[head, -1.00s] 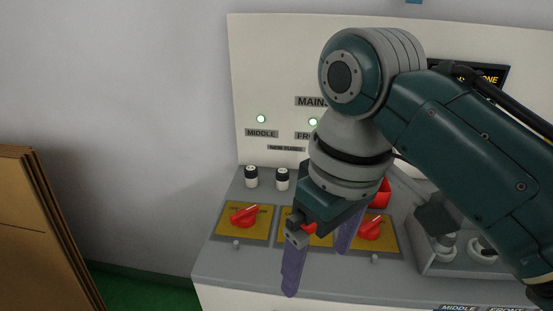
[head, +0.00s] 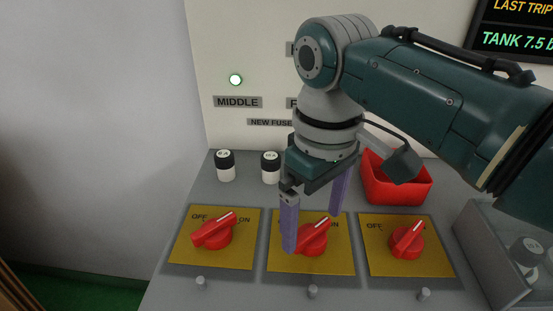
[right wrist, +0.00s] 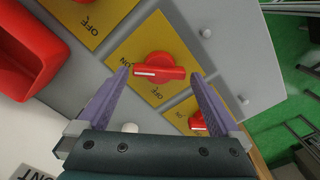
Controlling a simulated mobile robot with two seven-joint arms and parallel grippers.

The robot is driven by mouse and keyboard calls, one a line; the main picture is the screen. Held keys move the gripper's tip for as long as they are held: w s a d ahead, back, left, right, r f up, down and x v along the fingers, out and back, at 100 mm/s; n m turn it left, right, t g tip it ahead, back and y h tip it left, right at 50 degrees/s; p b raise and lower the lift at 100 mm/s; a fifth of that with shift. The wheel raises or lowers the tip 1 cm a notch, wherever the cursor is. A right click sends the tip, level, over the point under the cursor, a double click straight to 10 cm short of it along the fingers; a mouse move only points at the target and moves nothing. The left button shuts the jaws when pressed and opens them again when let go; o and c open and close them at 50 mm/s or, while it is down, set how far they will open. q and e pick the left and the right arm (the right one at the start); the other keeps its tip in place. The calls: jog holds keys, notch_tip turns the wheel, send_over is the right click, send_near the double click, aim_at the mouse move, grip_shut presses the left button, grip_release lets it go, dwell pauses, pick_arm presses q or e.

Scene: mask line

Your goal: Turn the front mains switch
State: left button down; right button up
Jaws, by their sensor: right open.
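Three red rotary switches stand in a row on yellow OFF/ON plates: a left switch (head: 213,232), a middle switch (head: 316,240) and a right switch (head: 407,241). Their white pointer lines lean up and right, toward ON on the left and middle plates. I cannot tell which switch is the front one, since no name shows beside them. My right gripper (head: 314,215) is open at the middle switch, with purple fingers to its left and behind it. In the right wrist view a red switch (right wrist: 160,72) lies between the open fingertips (right wrist: 161,76), apart from both.
A red bin (head: 395,190) stands behind the right switch. Black-and-white fuses (head: 225,166) stand behind the left plate. A lit lamp (head: 236,79) sits above a MIDDLE label (head: 238,102); my arm hides part of the adjacent label.

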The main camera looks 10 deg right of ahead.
notch_tip(320, 180, down, 2)
jog(key=shift+f, duration=0.1)
jog(key=shift+w, duration=0.1)
jog(key=shift+c, duration=0.2)
jog(key=c, duration=1)
